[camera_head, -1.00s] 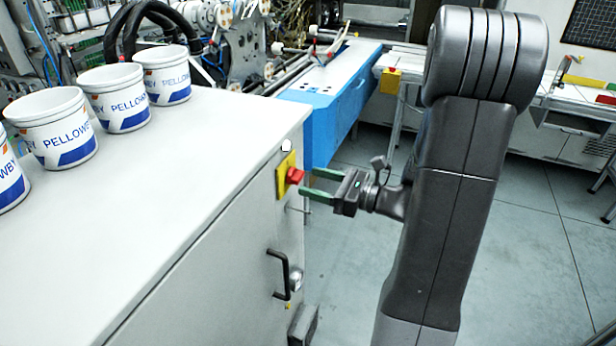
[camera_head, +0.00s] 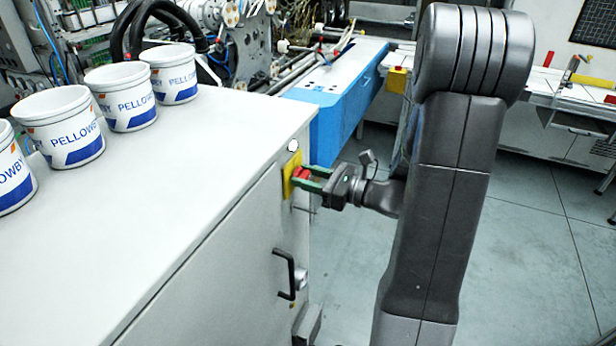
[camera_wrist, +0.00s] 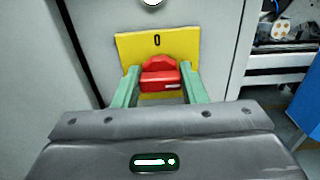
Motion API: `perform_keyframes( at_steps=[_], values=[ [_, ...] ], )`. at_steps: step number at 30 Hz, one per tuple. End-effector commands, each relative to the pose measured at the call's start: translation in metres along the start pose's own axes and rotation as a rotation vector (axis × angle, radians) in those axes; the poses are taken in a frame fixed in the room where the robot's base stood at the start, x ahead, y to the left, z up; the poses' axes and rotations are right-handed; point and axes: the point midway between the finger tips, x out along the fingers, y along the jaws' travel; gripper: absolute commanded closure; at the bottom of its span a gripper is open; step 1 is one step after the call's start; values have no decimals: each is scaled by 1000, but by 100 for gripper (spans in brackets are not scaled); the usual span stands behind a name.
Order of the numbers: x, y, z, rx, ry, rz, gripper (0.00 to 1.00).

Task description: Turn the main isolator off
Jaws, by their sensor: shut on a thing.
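The main isolator is a red rotary handle (camera_wrist: 160,77) on a yellow plate (camera_wrist: 126,45) fixed to the side of a grey cabinet. The plate has a "0" mark above the handle in the wrist view. The handle's wide grip lies level across the picture there. My gripper (camera_head: 308,180) has its green fingers on both sides of the red handle, closed on it. In the wrist view the fingers (camera_wrist: 159,85) flank the handle left and right. The yellow plate (camera_head: 290,172) shows at the cabinet's upper corner in the head view, with the handle partly hidden by a finger.
Several white labelled pots (camera_head: 120,98) stand on the cabinet top (camera_head: 190,190). A black door handle (camera_head: 284,275) sticks out below the isolator. A blue machine bench (camera_head: 335,120) stands behind. The floor (camera_head: 530,230) to the right of my arm is clear.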

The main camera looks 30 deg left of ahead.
Motion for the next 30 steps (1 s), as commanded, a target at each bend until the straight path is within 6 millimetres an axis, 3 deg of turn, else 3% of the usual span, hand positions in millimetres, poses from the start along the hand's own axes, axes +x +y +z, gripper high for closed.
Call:
perform_keyframes(
  at_steps=[11,30],
  values=[
    [0,1,-4,-128,0,1,85],
    [0,3,-7,-713,-1,0,85]
  ],
)
